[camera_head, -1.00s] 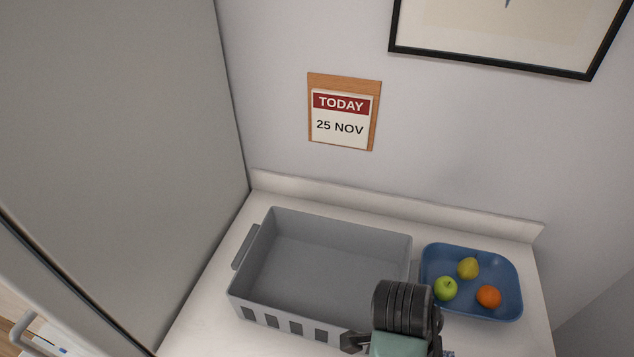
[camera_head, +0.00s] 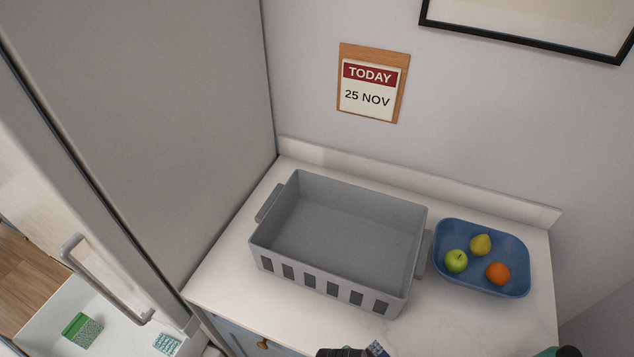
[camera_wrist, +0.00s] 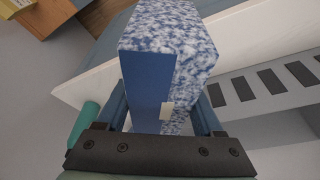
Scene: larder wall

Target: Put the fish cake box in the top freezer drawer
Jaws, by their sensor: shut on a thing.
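My gripper (camera_wrist: 162,98) is shut on a blue box with white speckled sides (camera_wrist: 148,85) in the wrist view. No name is readable on the box, so I cannot tell whether it is the fish cake box. At lower left a white open drawer or bin (camera_head: 122,335) holds a green box (camera_head: 83,330) and a teal-patterned pack (camera_head: 166,344). I cannot tell which drawer it is.
A tall grey cabinet side (camera_head: 170,110) with a bar handle (camera_head: 98,282) stands left. An empty grey crate (camera_head: 330,285) and a blue tray (camera_head: 510,285) of fruit stand on the white counter (camera_head: 440,330). The counter's front right is clear.

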